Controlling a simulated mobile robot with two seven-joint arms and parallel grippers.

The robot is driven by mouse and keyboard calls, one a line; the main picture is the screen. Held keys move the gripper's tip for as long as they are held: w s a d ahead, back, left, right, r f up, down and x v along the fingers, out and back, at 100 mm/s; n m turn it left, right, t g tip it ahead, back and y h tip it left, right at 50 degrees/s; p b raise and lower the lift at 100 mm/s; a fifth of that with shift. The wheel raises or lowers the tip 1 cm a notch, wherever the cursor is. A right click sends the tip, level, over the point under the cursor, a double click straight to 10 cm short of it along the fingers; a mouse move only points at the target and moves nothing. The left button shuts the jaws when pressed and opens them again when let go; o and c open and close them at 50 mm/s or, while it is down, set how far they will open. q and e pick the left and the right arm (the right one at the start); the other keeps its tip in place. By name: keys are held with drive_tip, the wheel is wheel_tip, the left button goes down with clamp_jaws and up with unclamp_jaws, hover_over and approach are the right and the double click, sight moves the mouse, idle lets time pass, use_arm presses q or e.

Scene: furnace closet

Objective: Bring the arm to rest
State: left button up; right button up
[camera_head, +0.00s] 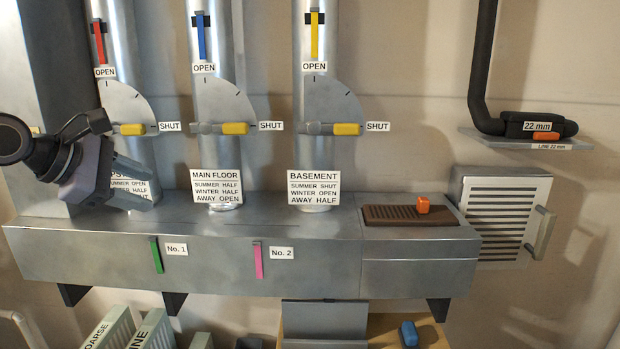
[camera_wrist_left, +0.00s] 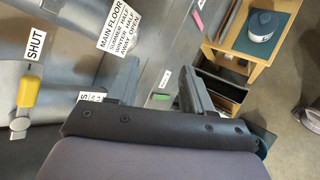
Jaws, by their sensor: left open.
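My left gripper (camera_head: 128,190) comes in from the left in the head view. It hangs in front of the leftmost duct, over the left part of the grey metal plenum, and partly covers that duct's label. It is open, with nothing seen between its fingers. In the left wrist view the two fingers (camera_wrist_left: 160,82) stand apart, with the plenum front and a green tab (camera_wrist_left: 160,97) beyond them. My right gripper is in neither view.
Three duct levers with yellow handles (camera_head: 132,129) (camera_head: 235,128) (camera_head: 346,129) point at SHUT. A brown slotted filter (camera_head: 400,214) with an orange grip lies on the plenum at right. A vented box (camera_head: 506,215) and a shelf (camera_head: 520,139) are farther right. A wooden table (camera_wrist_left: 245,70) stands below.

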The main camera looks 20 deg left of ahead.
use_arm(q)
drive_tip(key=w+d+f+n+t+h+p, duration=0.1)
drive_tip(key=d+f+n+t+h+p, duration=0.1)
drive_tip(key=d+f+n+h, duration=0.9)
drive_tip(key=s+d+f+m+y+p, duration=0.1)
drive_tip(key=s+d+f+m+y, duration=0.3)
drive_tip(key=f+m, duration=0.5)
drive_tip(key=s+d+f+m+g+y+p, duration=0.1)
drive_tip(key=s+d+f+m+y, duration=0.3)
drive_tip(key=s+f+m, duration=0.4)
drive_tip(key=s+d+f+m+y+p, duration=0.1)
drive_tip(key=s+d+f+m+y, duration=0.2)
drive_tip(key=f+m, duration=0.9)
drive_tip(key=s+d+m, duration=0.2)
drive_tip(key=s+m, duration=0.1)
drive_tip(key=m, duration=0.3)
drive_tip(key=shift+d+f+m+g+y, duration=0.15)
drive_tip(key=shift+f+m+g+y, duration=0.05)
drive_tip(key=shift+m+g+y, duration=0.2)
drive_tip(key=shift+c, duration=0.8)
drive_tip(key=shift+s, duration=0.1)
